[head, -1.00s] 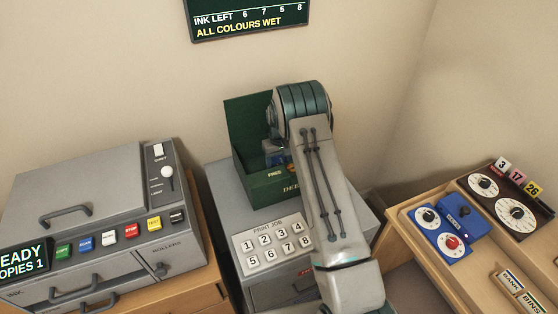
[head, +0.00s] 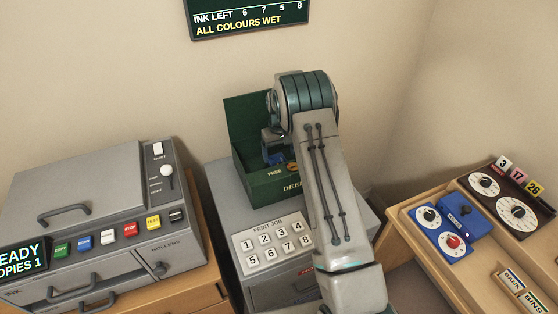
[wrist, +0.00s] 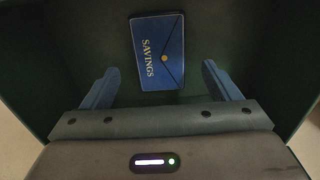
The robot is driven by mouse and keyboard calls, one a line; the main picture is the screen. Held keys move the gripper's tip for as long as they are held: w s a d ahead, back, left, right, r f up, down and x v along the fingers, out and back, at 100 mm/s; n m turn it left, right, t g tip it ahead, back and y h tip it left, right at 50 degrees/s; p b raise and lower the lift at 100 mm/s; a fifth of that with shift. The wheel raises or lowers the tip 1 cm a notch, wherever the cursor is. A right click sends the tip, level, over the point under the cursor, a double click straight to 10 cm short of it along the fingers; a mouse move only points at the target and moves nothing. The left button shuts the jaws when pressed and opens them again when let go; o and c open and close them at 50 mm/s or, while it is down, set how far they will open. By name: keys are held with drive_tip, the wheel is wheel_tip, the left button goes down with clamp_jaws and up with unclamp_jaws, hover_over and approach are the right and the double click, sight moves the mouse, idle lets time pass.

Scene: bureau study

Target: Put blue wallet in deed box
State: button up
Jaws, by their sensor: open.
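The blue wallet (wrist: 157,50), marked SAVINGS with a flap and a gold clasp, lies flat inside the dark green deed box in the wrist view. The deed box (head: 262,188) stands with its lid up on the grey cabinet in the head view. My gripper (wrist: 158,72) is open above the box's inside. Its two blue fingers are wide apart, one on each side of the wallet's near part, and touch nothing that I can see. In the head view my gripper (head: 277,158) is at the box's mouth, partly hidden by my arm.
The grey cabinet (head: 225,190) has a numbered print job keypad (head: 272,242) in front of the box. A grey copier (head: 100,200) with coloured buttons stands left. A wooden desk (head: 440,260) on the right bears blue and dark dial units. The wall is close behind.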

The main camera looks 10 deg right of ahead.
drive_tip(key=s+r, duration=0.3)
drive_tip(key=r, duration=0.5)
drive_tip(key=s+r, duration=0.4)
drive_tip(key=r, duration=0.5)
drive_tip(key=s+r+m+t, duration=0.1)
drive_tip(key=s+r+t, duration=0.1)
drive_tip(key=s+r, duration=0.7)
drive_tip(key=s+f+m+t, duration=0.1)
drive_tip(key=s+f, duration=0.1)
drive_tip(key=s, duration=2.1)
drive_tip(key=shift+a+b, duration=0.3)
drive_tip(key=shift+b, duration=0.05)
